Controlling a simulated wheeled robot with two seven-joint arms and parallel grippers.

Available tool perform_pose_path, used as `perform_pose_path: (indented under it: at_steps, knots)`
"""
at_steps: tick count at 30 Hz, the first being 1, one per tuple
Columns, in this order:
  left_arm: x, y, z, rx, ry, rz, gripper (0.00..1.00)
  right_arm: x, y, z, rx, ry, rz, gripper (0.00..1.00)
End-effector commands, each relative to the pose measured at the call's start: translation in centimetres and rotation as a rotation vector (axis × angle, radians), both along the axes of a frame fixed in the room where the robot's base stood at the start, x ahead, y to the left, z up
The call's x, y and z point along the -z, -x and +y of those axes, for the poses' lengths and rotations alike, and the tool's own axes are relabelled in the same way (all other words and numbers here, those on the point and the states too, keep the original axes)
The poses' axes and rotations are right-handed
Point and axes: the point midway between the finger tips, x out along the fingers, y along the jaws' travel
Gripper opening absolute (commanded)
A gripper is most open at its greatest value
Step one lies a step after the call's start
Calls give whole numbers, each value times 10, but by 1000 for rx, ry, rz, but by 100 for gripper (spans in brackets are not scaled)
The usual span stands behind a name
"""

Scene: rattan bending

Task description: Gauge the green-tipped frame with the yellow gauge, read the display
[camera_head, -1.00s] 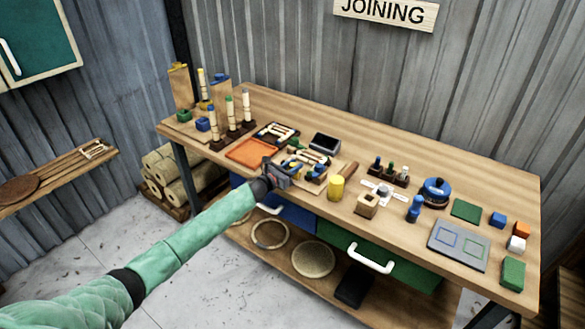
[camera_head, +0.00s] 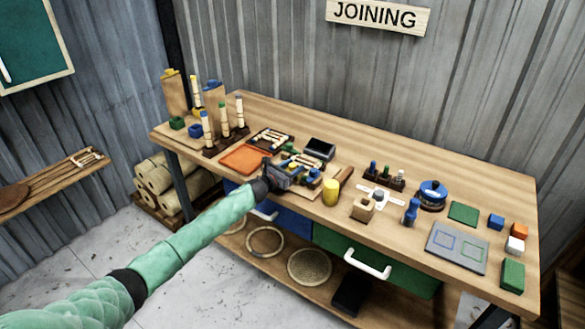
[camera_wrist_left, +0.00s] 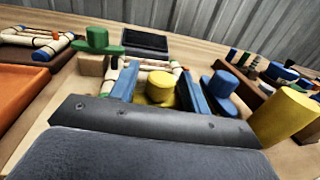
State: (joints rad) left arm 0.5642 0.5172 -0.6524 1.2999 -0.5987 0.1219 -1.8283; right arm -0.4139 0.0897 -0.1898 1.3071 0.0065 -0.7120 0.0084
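My left gripper (camera_head: 290,174) is over the front middle of the bench. In the left wrist view its two blue fingers (camera_wrist_left: 160,86) stand apart. A yellow gauge knob (camera_wrist_left: 160,90) shows between them, with gaps on both sides. A pale rattan frame (camera_wrist_left: 173,66) lies just behind the knob; its tip colour is hard to tell. A green gauge (camera_wrist_left: 97,42) stands to the left and a blue gauge (camera_wrist_left: 221,84) to the right. A dark display box (camera_head: 320,149) is behind them; its screen is not readable. My right gripper is not in view.
An orange tray (camera_head: 241,158) lies left of the gripper, with another frame on a black holder (camera_head: 273,138) behind it. A yellow cylinder (camera_head: 331,192) and a wooden block (camera_head: 363,210) stand to the right. Posts with rattan pieces (camera_head: 223,124) rise at the left.

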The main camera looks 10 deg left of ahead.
Motion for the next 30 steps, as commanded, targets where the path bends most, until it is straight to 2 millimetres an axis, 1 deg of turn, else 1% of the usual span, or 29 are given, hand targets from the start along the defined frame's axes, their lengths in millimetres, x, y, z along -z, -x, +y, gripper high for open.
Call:
perform_pose_path:
  at_steps: [6,10,11,12,13,21,25,30]
  knots:
    - [0,1,0,0,0,0,47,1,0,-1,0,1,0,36]
    - [2,8,5,0,0,0,47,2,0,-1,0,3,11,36]
    - [2,10,7,0,-1,0,47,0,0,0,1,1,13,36]
    - [2,14,9,1,-1,0,47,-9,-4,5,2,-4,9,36]
    - [2,17,10,1,-1,0,47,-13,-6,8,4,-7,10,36]
    - [3,50,28,0,-2,0,47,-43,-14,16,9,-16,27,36]
    - [2,61,34,1,0,0,47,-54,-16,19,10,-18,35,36]
    - [1,68,38,1,0,0,47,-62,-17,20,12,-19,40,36]
